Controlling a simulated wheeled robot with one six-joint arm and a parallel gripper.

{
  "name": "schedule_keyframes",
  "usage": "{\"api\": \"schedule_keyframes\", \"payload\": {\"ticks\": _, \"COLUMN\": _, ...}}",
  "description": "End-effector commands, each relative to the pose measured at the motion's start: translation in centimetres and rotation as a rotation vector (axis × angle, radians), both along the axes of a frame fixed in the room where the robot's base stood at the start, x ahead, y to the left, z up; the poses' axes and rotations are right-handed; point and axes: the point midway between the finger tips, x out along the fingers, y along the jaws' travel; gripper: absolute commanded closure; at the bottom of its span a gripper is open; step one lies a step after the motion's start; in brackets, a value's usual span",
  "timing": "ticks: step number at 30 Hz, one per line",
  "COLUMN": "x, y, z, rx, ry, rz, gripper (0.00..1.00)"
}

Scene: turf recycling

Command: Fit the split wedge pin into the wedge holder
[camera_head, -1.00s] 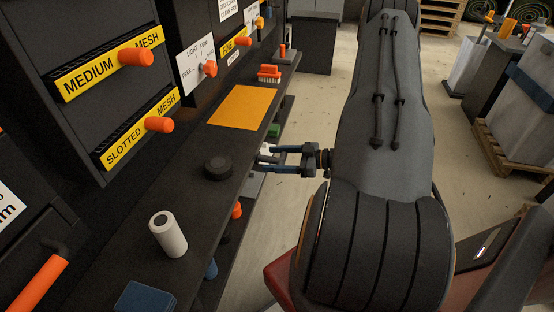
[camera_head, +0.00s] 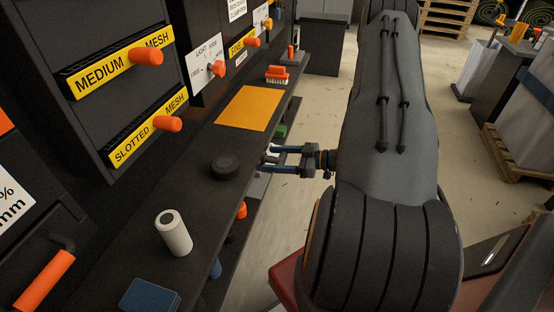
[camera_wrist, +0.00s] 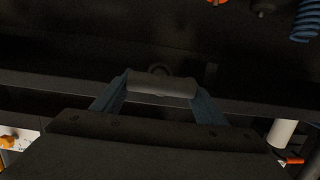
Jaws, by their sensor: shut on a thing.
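My gripper (camera_head: 268,162) is at the front edge of the bench, with its blue fingertips partly hidden by the edge. In the wrist view, my gripper (camera_wrist: 157,98) is shut on a grey, roughly cylindrical piece (camera_wrist: 160,86) lying crosswise between the fingers. It looks like the split wedge pin, but the picture is too dark to show a split. A dark ring-like shape (camera_wrist: 160,68) shows just behind it; I cannot tell whether they touch or whether it is the wedge holder. I cannot clearly identify the wedge holder in either view.
Drawers with orange knobs (camera_head: 146,56) stand at left. A blue coil (camera_wrist: 306,20) shows in the wrist view.

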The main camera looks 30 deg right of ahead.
Motion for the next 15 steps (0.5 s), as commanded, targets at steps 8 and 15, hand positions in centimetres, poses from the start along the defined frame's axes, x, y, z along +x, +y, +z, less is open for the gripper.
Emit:
{"api": "schedule_keyframes", "payload": {"ticks": 8, "x": 0.44, "y": 0.40, "z": 0.05, "rx": 0.000, "ry": -0.001, "rz": 0.001, "gripper": 0.33}}
{"api": "schedule_keyframes", "payload": {"ticks": 15, "x": 0.42, "y": 0.37, "z": 0.02, "rx": 0.000, "ry": 0.000, "rz": 0.000, "gripper": 0.12}}
